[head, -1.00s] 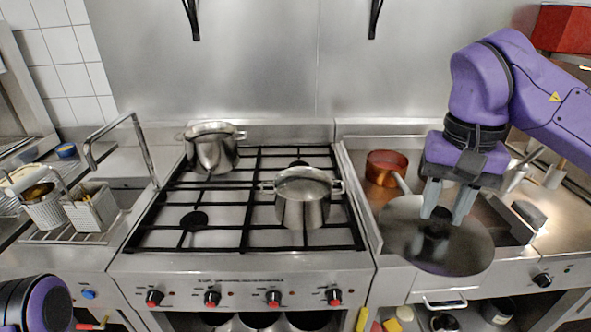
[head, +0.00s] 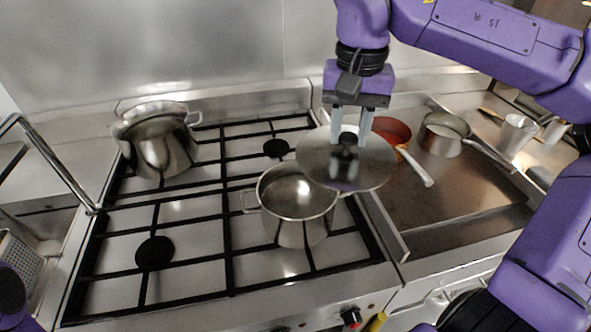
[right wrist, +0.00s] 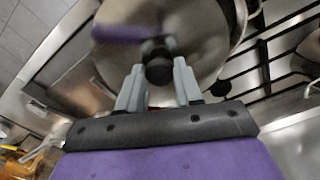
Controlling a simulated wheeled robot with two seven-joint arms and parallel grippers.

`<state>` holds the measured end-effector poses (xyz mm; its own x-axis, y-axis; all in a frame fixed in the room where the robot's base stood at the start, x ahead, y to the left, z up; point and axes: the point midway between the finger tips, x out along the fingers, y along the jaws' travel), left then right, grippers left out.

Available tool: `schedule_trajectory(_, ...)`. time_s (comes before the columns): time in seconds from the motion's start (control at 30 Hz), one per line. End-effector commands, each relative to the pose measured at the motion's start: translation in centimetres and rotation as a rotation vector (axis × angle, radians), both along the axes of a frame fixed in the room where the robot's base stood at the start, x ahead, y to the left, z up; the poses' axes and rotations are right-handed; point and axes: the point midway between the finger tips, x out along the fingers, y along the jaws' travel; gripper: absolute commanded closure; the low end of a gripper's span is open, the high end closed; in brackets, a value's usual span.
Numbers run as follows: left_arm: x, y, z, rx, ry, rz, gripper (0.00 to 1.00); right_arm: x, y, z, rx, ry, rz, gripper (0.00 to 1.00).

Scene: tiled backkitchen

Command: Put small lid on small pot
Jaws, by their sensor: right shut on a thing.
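A round steel lid (head: 375,165) with a black knob hangs from my right gripper (head: 350,138), which is shut on the knob. The lid is roughly level. In the head view it overlaps the right rear rim of an open steel pot (head: 290,194) on the front right of the hob; its height above the rim is hard to judge. In the right wrist view the lid (right wrist: 205,40) fills the top middle, with the gripper (right wrist: 158,75) at its knob. Another steel pot (head: 160,152) stands at the back left of the hob. My left gripper is out of view.
The hob's black grates (head: 225,215) are bare at the front left. A red-brown saucepan (head: 391,131) and a steel saucepan (head: 440,138) stand on the right counter (head: 450,190). A bent metal rail (head: 55,165) rises at the left.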

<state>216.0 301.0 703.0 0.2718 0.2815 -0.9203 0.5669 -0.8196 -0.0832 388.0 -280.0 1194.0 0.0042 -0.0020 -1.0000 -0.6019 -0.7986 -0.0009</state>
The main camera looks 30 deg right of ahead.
Motion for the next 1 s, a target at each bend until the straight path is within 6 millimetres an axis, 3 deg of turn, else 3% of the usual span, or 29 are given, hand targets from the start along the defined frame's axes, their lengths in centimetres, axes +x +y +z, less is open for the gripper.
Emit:
schedule_trajectory(0.1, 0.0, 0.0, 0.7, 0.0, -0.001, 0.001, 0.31, 2.5, 2.6, -1.5, 0.0, 0.01, 0.004, 1.0)
schedule_trajectory(0.3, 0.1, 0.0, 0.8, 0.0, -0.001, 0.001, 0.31, 4.9, 4.9, -5.5, 0.003, 0.005, 0.004, 1.0)
schedule_trajectory(0.47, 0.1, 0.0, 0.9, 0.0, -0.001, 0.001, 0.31, 5.9, 5.9, -7.1, 0.002, 0.005, 0.004, 1.0)
schedule_trajectory(0.63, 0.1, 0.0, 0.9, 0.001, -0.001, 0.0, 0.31, 6.1, 6.1, -10.0, 0.004, 0.004, 0.004, 1.0)
schedule_trajectory(0.87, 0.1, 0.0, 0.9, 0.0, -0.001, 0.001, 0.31, 6.1, 6.0, -10.6, 0.004, 0.004, 0.002, 1.0)
schedule_trajectory(0.9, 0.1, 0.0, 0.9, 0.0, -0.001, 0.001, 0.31, 6.1, 6.0, -10.6, 0.004, 0.005, 0.002, 0.59)
schedule_trajectory(0.97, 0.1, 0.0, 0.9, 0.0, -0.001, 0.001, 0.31, 6.1, 6.0, -10.6, 0.004, 0.005, 0.002, 0.4)
schedule_trajectory(1.0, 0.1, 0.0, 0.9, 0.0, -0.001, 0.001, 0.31, 6.1, 6.0, -10.6, 0.004, 0.005, 0.002, 0.4)
